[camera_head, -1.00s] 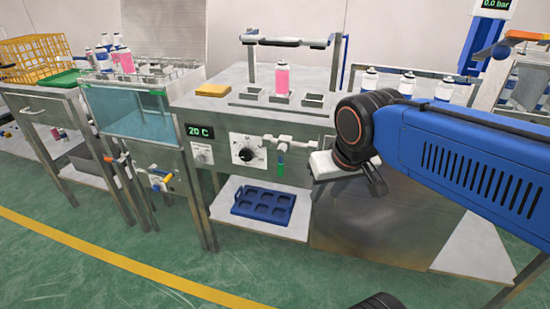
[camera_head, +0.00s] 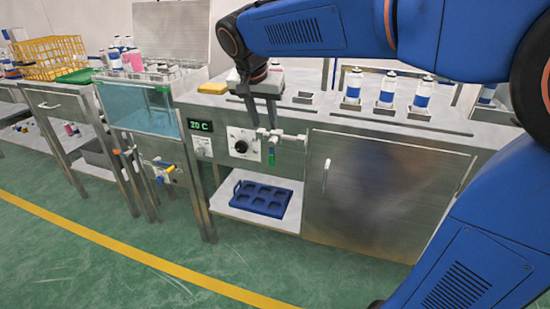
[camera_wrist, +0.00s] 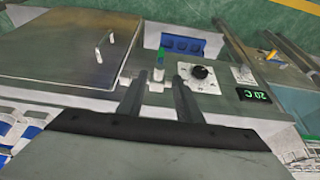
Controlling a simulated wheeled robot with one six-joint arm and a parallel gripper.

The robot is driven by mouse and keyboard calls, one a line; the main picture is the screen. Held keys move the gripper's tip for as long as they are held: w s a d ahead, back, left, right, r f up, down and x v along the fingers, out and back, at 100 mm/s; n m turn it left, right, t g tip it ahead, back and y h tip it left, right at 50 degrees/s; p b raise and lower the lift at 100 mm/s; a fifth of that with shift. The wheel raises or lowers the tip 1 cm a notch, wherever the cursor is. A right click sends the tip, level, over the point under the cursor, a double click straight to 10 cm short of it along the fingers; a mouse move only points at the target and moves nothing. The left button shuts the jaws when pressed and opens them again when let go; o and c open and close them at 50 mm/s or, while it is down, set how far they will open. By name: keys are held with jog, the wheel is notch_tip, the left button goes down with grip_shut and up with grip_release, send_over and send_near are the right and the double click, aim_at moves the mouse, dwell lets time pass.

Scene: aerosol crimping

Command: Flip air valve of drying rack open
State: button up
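The air valve (camera_head: 271,138) is a white pipe fitting on the front panel of the steel bench. A green lever (camera_head: 271,156) hangs down from it. The valve also shows in the wrist view (camera_wrist: 157,78), with the lever's green end between and just beyond my fingertips. My gripper (camera_head: 262,124) points down at the front edge of the bench, right above the valve in the head view. Its two fingers (camera_wrist: 157,80) are apart with nothing held. I cannot tell whether a finger touches the fitting.
A black dial (camera_head: 241,146) and a green "20 C" display (camera_head: 200,127) sit left of the valve. A cabinet door (camera_head: 380,190) is to the right. White-and-blue cans (camera_head: 385,90) stand on the bench top. A blue tray (camera_head: 262,198) lies on the shelf below.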

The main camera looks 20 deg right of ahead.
aim_at(271, 152)
jog(key=x, duration=1.7)
jog(key=shift+w+f, duration=0.15)
jog(key=shift+f, duration=0.05)
grip_shut()
